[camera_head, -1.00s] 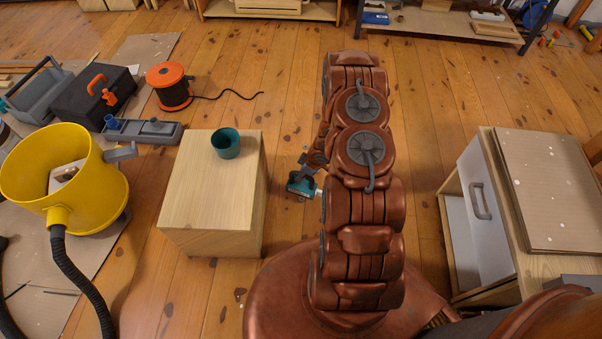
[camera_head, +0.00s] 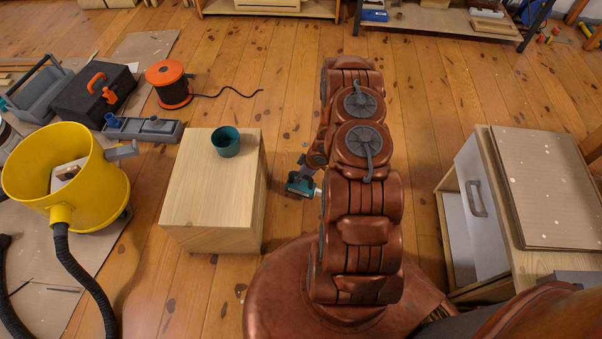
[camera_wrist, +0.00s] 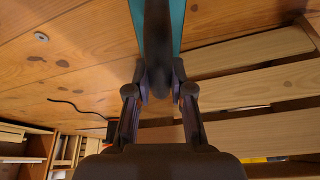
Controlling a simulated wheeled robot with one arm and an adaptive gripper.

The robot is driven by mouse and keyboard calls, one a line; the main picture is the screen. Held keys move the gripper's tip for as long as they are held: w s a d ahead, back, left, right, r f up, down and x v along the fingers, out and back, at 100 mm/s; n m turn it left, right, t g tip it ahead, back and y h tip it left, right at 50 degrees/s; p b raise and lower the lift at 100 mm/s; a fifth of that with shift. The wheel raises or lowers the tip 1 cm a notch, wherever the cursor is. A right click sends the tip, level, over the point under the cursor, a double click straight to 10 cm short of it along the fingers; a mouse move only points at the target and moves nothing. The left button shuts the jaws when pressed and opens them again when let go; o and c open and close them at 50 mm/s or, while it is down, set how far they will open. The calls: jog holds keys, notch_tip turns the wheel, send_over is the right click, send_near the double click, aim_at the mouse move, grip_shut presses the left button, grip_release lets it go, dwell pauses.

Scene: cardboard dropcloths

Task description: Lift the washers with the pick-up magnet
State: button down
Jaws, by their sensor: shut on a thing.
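My gripper (camera_wrist: 159,90) is shut on a dark upright handle (camera_wrist: 157,45), with teal surfaces showing behind it on both sides in the wrist view. In the head view a small teal piece with a metallic end (camera_head: 301,185) hangs beside my arm, right of the wooden block; it appears to be the held pick-up magnet. My arm hides most of the gripper there. A small grey round thing (camera_wrist: 41,37) lies on wood in the wrist view; I cannot tell if it is a washer. No washers are clearly visible in the head view.
A wooden block (camera_head: 200,205) with a teal cup (camera_head: 226,141) on top stands left of my gripper. A yellow bucket (camera_head: 110,190) with a black hose is farther left.

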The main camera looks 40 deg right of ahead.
aim_at(301, 184)
jog(key=shift+f+b, duration=0.65)
jog(key=shift+f, duration=1.8)
jog(key=shift+r, duration=0.15)
jog(key=shift+r+p, duration=1.1)
jog(key=shift+r, duration=1.8)
